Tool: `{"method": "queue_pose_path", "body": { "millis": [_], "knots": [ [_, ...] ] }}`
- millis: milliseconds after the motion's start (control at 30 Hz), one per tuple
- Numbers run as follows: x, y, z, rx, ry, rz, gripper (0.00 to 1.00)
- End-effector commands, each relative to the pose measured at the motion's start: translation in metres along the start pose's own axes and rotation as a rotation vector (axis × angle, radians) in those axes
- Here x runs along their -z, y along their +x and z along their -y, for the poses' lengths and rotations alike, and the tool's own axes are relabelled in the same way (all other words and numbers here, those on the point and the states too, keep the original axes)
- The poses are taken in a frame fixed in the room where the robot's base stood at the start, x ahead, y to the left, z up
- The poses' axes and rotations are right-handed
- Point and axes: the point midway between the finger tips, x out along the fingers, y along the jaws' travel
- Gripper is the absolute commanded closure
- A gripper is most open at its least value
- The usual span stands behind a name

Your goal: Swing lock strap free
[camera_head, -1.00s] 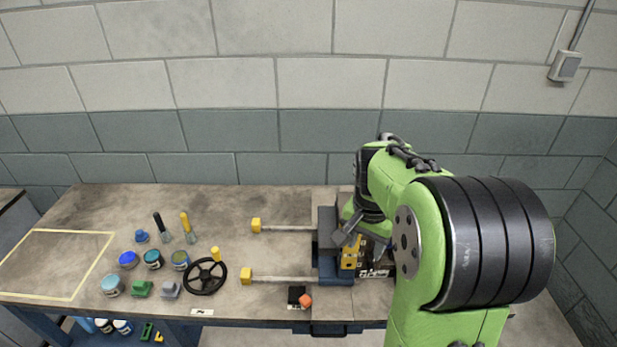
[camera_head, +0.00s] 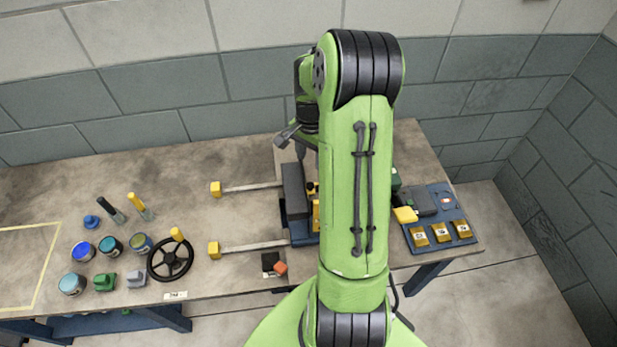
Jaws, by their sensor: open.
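The mould is a dark grey block (camera_head: 294,190) on the bench, with two pale rods running out to its left. A narrow yellow piece (camera_head: 316,214) shows at its right side and may be the lock strap; my arm covers most of it, so its position cannot be told. My gripper (camera_head: 297,142) is above the back end of the mould, its grey fingers partly in view. It is open, apart from the yellow piece, and I see nothing held.
Left on the bench (camera_head: 150,180) are several paint pots, two brushes and a black handwheel (camera_head: 170,260). An orange-red knob (camera_head: 280,268) sits at the front edge. Right of my arm is a blue tray (camera_head: 463,240) with yellow blocks. Bare bench lies behind the rods.

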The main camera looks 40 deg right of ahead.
Motion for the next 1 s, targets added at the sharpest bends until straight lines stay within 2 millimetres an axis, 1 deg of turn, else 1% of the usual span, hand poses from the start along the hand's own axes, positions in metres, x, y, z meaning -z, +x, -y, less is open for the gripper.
{"method": "queue_pose_path", "body": {
  "millis": [33, 200, 300, 400, 533, 767, 800, 967, 1000],
  "knots": [
    [-0.001, 0.014, -0.001, -0.004, 0.0, 0.006, 0.49],
    [-0.001, 0.057, -0.001, -0.003, -0.001, 0.005, 0.49],
    [-0.001, 0.08, 0.0, -0.003, -0.001, 0.004, 0.49],
    [-0.001, 0.097, 0.0, -0.002, -0.001, 0.003, 0.49],
    [-0.001, 0.109, 0.0, 0.0, -0.002, 0.001, 0.49],
    [0.0, 0.111, 0.0, 0.001, -0.002, -0.001, 0.49],
    [0.0, 0.111, 0.0, 0.001, -0.002, -0.001, 0.51],
    [0.0, 0.111, 0.0, 0.001, -0.002, -0.001, 0.75],
    [0.0, 0.111, 0.0, 0.001, -0.002, -0.001, 0.81]
  ]
}}
